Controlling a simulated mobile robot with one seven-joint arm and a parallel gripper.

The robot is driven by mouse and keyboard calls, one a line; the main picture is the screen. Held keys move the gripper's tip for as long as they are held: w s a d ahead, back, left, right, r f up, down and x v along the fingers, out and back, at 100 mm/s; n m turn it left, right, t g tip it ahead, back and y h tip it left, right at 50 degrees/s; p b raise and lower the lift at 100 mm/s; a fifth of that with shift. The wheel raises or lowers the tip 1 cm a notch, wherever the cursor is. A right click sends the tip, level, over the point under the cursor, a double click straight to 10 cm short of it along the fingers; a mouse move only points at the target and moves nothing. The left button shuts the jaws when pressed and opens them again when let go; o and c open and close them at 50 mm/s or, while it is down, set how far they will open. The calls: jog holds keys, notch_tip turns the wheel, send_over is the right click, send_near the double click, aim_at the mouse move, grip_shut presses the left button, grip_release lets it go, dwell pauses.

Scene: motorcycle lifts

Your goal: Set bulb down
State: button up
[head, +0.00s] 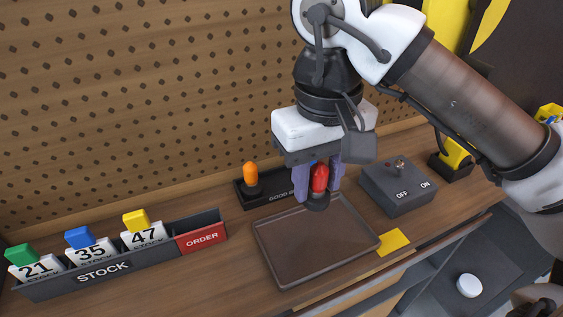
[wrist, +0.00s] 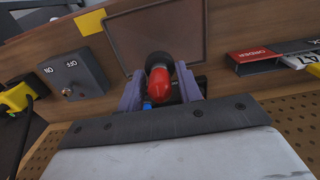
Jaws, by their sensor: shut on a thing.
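My gripper (head: 319,180) is shut on a red bulb (head: 319,176) with a dark base, held roughly upright, base down. In the wrist view the red bulb (wrist: 158,83) sits between the two purple fingers of my gripper (wrist: 160,80). The bulb is above the back part of a brown tray (head: 330,238); I cannot tell the exact gap. Behind it is a black rack (head: 262,200) with lettering starting "GOOD B", partly hidden by my gripper. An orange bulb (head: 250,174) stands upright at the rack's left end. A bit of blue (wrist: 147,105) shows behind the red bulb.
A grey switch box (head: 398,188) marked OFF and ON stands right of the tray. A yellow card (head: 393,241) lies at the tray's front right. A STOCK card holder (head: 120,262) with a red ORDER section (head: 201,239) is at left. A pegboard (head: 150,100) rises behind.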

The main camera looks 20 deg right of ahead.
jog(key=w, duration=1)
jog(key=shift+w+a+f+p, duration=0.1)
jog(key=shift+w+f+p, duration=0.1)
jog(key=shift+f, duration=0.75)
jog(key=shift+w+f+p, duration=0.15)
jog(key=shift+w+f, duration=0.1)
jog(key=shift+f, duration=0.75)
jog(key=shift+w+a+f+p, duration=0.1)
jog(key=shift+w+f+p, duration=0.1)
jog(key=shift+f, duration=0.75)
jog(key=shift+w+f, duration=0.2)
jog(key=shift+f, duration=0.4)
jog(key=shift+f, duration=0.15)
jog(key=o, duration=0.6)
jog(key=shift+f, duration=0.1)
jog(key=shift+o, duration=0.8)
